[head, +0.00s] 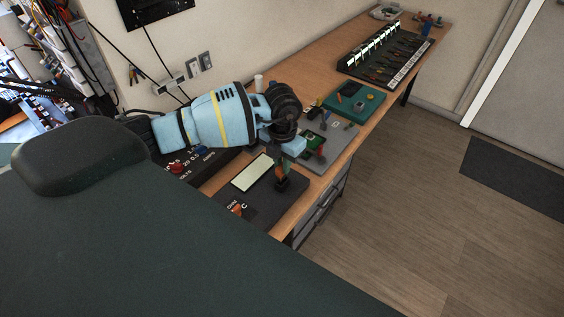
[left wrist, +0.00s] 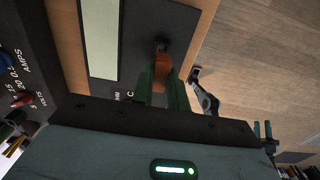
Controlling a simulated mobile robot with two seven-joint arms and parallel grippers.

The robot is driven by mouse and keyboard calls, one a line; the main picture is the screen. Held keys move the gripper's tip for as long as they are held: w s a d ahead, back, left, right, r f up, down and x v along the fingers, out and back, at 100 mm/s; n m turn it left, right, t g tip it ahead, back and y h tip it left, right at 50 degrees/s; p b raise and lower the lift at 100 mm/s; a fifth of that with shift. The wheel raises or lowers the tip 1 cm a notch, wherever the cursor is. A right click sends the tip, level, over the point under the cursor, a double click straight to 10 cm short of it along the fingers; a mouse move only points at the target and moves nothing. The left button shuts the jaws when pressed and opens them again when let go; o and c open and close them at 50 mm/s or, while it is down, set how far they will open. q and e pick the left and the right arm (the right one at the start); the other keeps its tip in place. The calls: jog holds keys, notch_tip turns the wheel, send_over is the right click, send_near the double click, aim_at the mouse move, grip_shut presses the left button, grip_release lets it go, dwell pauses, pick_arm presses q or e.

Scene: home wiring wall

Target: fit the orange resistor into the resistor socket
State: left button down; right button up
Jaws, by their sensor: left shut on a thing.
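My left gripper (head: 282,168) points down over the right part of a dark meter board (head: 262,207). In the left wrist view its two green fingers (left wrist: 163,84) are shut on the orange resistor (left wrist: 162,67), which sits between the tips. A small dark upright piece (left wrist: 161,45), perhaps the resistor socket, is right at the resistor's far end; it also shows under the fingers in the head view (head: 282,185). I cannot tell whether the resistor is in it or only close to it.
The board has a pale blank screen (head: 251,172) and an orange part (head: 237,209) near its lettering. A dark power unit (head: 190,170) with knobs is to the left. A grey board (head: 340,137), a green tray (head: 355,101) and a black rack (head: 387,55) stand farther along the bench.

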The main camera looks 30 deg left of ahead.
pick_arm(q)
jog(key=shift+f, duration=0.35)
pick_arm(e)
jog(key=shift+s+d, duration=0.1)
jog(key=shift+d, duration=0.05)
